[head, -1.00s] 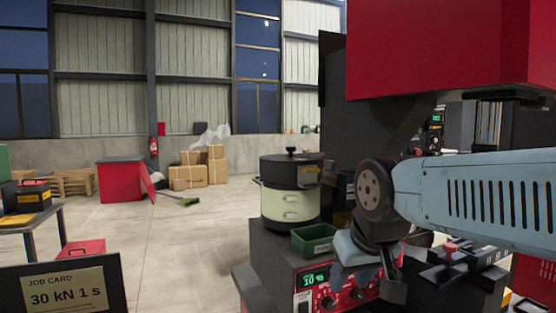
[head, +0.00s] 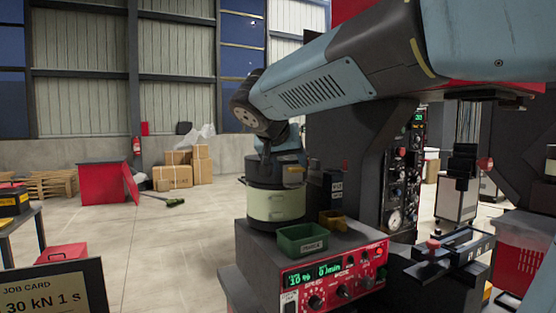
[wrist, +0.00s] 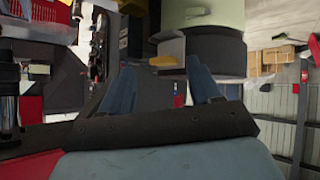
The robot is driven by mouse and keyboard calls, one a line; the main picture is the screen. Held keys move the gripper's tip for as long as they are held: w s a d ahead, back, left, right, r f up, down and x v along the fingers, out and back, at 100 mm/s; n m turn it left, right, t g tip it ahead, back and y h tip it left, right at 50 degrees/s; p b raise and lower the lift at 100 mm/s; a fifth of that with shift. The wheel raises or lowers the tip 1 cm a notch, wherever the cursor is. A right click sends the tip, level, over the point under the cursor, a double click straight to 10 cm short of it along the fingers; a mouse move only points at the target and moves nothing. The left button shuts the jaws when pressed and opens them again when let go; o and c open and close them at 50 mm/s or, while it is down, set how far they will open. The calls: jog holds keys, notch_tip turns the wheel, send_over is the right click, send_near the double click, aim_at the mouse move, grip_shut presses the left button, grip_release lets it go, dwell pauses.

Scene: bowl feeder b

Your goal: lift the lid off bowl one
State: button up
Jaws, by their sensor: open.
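Bowl one (head: 275,206) is a cream drum with a dark lid (head: 262,176), standing at the back of the red-fronted control box. My gripper (head: 280,152) is at the lid's top in the head view and hides the lid's knob. In the wrist view the picture is turned over: the cream drum (wrist: 215,13) shows at the top with the dark lid (wrist: 215,52) below it. My open gripper (wrist: 160,64) has its two blue fingers apart, one overlapping the lid's edge in the picture. Whether the fingers touch the lid or stand around its knob, I cannot tell.
A green tray (head: 302,240) and a small yellow bin (head: 332,220) sit on the control box (head: 335,275) in front of the bowl. A dark machine column stands close on the right.

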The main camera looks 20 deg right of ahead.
jog(key=w+a+r+m+t+h, duration=0.1)
jog(key=w+a+r+m+t, duration=0.15)
jog(key=w+a+r, duration=0.55)
jog(key=x, duration=0.3)
jog(key=d+x, duration=0.1)
jog(key=x, duration=0.6)
jog(key=shift+s+d, duration=0.25)
jog(key=shift+s, duration=0.05)
jog(key=shift+d+x, duration=0.15)
jog(key=shift+x, duration=1.3)
jog(key=shift+d+x, duration=0.2)
jog(key=shift+x, duration=1.2)
jog(key=shift+s+r, duration=0.1)
jog(key=shift+r, duration=0.1)
jog(key=shift+c, duration=0.4)
grip_shut()
